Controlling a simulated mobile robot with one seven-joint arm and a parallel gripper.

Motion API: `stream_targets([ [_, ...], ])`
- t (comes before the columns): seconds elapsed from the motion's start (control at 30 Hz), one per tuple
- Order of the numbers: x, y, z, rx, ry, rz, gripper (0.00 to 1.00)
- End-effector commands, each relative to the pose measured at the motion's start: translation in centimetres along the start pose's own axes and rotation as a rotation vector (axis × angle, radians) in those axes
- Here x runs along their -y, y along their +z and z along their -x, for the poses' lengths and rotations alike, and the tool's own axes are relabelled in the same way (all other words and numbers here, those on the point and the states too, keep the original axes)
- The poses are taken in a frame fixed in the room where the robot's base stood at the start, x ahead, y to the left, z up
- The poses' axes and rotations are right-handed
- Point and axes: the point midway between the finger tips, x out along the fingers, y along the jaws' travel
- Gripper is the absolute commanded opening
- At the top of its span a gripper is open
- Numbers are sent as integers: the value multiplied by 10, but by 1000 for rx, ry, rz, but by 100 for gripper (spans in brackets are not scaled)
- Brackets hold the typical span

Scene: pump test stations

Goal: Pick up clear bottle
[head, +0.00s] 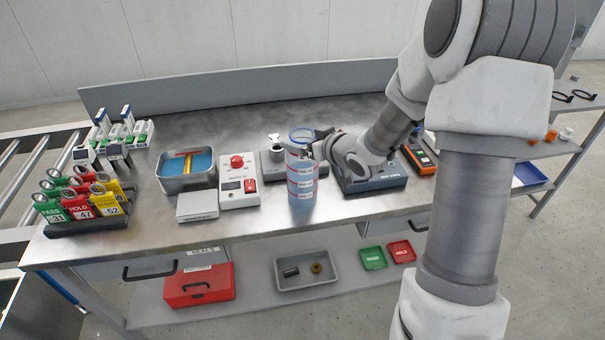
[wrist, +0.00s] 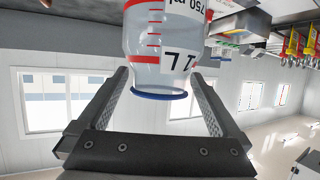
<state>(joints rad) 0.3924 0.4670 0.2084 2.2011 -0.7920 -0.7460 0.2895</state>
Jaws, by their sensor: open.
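The clear bottle (head: 302,184) stands upright near the front edge of the metal bench in the head view. It has red and white graduation labels, a blue ring at its top and bluish contents low down. In the wrist view the bottle (wrist: 165,45) appears upside down, with its blue-rimmed mouth towards my gripper (wrist: 165,95). The two fingers are open, one on each side of the bottle's neck and mouth, with gaps showing. In the head view my gripper (head: 312,143) is at the bottle's top, partly hidden by my arm.
A grey box with a red knob (head: 238,180) and a small white box (head: 197,205) stand left of the bottle. A blue-lined tray (head: 187,170) is further left. A dark blue-grey device (head: 372,178) is close on the right. Tagged holders (head: 82,202) fill the left end.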

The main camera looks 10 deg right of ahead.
Motion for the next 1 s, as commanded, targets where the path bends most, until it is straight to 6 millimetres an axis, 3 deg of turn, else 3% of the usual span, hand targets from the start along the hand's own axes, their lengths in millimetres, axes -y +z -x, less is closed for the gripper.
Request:
stream_targets([
  [0.3, 0, 0, -7, 0, 1, 0, 100],
  [0.83, 0, 0, -7, 1, 1, 0, 5],
  [0.87, 0, 0, -7, 1, 1, 0, 0],
  [1.0, 0, 1, -7, 2, 1, 0, 0],
])
